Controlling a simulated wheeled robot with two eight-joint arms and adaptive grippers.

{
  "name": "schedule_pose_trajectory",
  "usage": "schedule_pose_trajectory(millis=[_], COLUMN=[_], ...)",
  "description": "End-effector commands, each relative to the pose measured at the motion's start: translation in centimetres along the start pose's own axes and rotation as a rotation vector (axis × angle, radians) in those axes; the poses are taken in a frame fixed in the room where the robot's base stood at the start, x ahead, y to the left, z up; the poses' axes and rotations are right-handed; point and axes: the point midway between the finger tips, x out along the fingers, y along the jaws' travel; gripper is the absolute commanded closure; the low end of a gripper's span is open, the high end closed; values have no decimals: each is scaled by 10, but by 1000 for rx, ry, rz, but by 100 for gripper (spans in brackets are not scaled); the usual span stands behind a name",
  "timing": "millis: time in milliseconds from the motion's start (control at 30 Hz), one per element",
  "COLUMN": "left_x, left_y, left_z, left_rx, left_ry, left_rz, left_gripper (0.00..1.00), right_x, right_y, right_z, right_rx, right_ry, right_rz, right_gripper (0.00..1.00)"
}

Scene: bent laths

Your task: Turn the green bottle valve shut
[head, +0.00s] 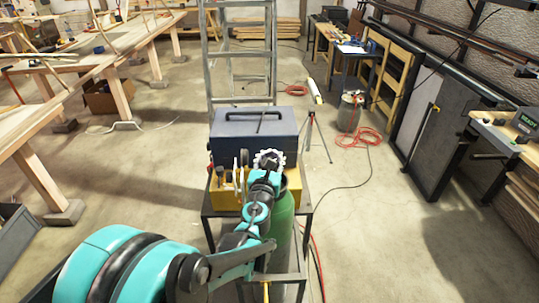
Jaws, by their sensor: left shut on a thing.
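A green bottle (282,222) stands upright at the near right corner of a dark metal stand, partly hidden behind my left arm. Its valve has a pale toothed handwheel (269,160) at the top. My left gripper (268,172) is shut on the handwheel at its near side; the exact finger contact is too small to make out. My left arm comes in from the lower left and covers the bottle's left side. My right gripper is not in view.
A dark blue toolbox (252,137) sits behind the valve, above a yellow box (228,196). A stepladder (211,55) stands behind. Wooden workbenches (95,62) line the left.

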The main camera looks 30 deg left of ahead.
Motion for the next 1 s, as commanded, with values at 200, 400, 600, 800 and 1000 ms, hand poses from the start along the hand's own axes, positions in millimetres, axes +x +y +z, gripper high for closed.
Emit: schedule_pose_trajectory(millis=[200,400,600,800,1000], left_x=[0,0,1,1,0], left_y=[-2,-3,-3,-3,-3], left_z=[0,0,0,0,0], left_rx=[-1,-1,-1,-1,0], left_ry=[0,0,0,0,0], left_rz=[-59,-78,-78,-78,-77], left_gripper=[94,94,94,44,36], right_x=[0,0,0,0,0], right_y=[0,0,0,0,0], right_z=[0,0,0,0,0], right_rx=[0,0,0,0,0], right_ry=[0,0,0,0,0], right_rz=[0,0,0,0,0], right_gripper=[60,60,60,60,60])
